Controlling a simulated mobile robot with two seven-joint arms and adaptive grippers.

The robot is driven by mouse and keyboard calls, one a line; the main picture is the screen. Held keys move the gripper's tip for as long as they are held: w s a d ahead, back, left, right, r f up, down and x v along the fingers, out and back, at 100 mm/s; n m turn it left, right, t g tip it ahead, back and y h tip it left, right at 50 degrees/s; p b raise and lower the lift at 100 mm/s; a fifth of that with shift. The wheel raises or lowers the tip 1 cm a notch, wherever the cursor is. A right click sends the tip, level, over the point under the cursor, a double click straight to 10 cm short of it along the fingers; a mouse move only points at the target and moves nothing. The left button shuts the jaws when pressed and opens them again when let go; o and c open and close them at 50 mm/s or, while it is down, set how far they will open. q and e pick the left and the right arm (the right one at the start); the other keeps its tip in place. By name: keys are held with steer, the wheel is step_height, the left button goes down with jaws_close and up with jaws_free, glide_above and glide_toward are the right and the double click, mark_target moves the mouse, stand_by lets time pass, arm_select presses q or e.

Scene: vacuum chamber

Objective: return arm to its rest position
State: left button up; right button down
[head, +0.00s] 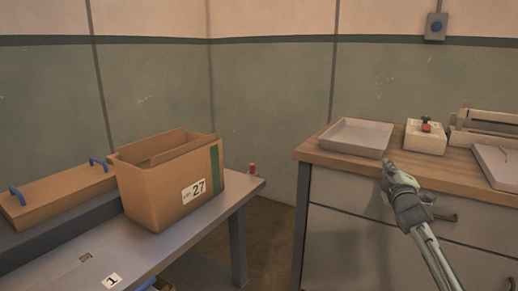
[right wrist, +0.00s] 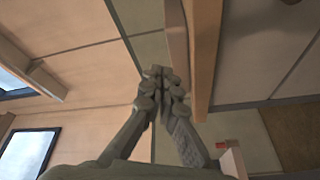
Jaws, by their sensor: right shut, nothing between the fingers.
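My right gripper (head: 388,168) is in front of the wooden-topped cabinet at the right of the head view, with its arm coming in from the lower right. Its fingers point up and a little left, near the cabinet top's front edge. In the right wrist view the fingers of this gripper (right wrist: 160,72) meet at their tips, with nothing between them. My left gripper is not in view.
An open cardboard box (head: 160,192) labelled 27 stands on the grey table (head: 215,222) at left, beside a lid with blue handles (head: 60,197). A grey tray (head: 355,138) and a white box with a red switch (head: 425,138) sit on the cabinet (head: 345,215). Floor shows between.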

steer(key=s+a+f+m+g, duration=0.1)
steer(key=s+f+m+g, duration=0.3)
steer(key=f, duration=0.7)
steer(key=s+f+m+g, duration=0.25)
steer(key=s+f, duration=0.35)
steer(key=f, duration=0.4)
steer(key=s+a+f+m+g, duration=0.1)
steer(key=s+f+m+g, duration=0.3)
steer(key=f, duration=0.7)
steer(key=s+a+f+g, duration=0.2)
steer(key=s+f, duration=0.6)
steer(key=s, duration=0.5)
steer(key=s+a+f+n+g+y, duration=0.1)
steer(key=s+a+f+g, duration=0.1)
steer(key=s+f, duration=0.6)
steer(key=s+a+f+g+y, duration=0.1)
steer(key=s+a+f, duration=0.3)
steer(key=s, duration=1.5)
step_height(320, 180, down, 4)
steer(key=shift+r+g, duration=0.1)
steer(key=shift+g, duration=0.35)
